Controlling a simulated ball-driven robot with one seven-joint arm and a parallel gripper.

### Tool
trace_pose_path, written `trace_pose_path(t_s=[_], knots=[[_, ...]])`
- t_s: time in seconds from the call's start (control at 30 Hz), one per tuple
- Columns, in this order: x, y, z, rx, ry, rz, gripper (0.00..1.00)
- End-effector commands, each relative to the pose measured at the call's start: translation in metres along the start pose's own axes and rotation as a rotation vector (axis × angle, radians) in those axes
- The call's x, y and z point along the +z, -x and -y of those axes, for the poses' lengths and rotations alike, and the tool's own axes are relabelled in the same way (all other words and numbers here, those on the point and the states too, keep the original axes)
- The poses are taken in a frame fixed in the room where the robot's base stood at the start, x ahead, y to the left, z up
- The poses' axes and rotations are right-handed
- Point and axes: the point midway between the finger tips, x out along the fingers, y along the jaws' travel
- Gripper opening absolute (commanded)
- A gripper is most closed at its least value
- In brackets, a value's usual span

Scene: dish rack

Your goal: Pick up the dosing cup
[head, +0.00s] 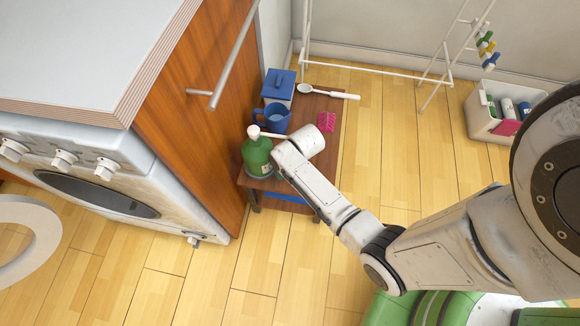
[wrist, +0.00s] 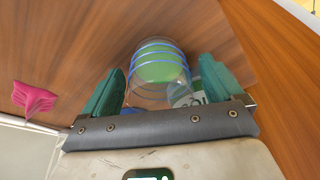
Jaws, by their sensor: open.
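The dosing cup (wrist: 160,62) is clear, with blue rings around it, and shows in the wrist view between the two green fingers of my gripper (wrist: 163,78). Green shows through its wall; I cannot tell whether that is its contents or something behind it. My gripper is open, one finger on each side of the cup, with a gap to each.
A green bottle with a white top (head: 258,155), a blue jug (head: 272,117), a blue-lidded box (head: 280,84), a white spoon (head: 330,92) and a pink cloth (head: 326,121) are on the table. A wooden cabinet side (head: 195,110) stands close on the left.

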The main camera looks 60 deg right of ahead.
Motion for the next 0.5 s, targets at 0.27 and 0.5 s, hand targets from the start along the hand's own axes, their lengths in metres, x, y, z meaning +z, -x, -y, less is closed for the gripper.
trace_pose_path(t_s=[0.27,0.5], knots=[[-0.0003,-0.0061,-0.0006,0.001,-0.001,-0.001,0.93],[0.0,-0.006,-0.0004,0.0,-0.001,-0.001,0.76]])
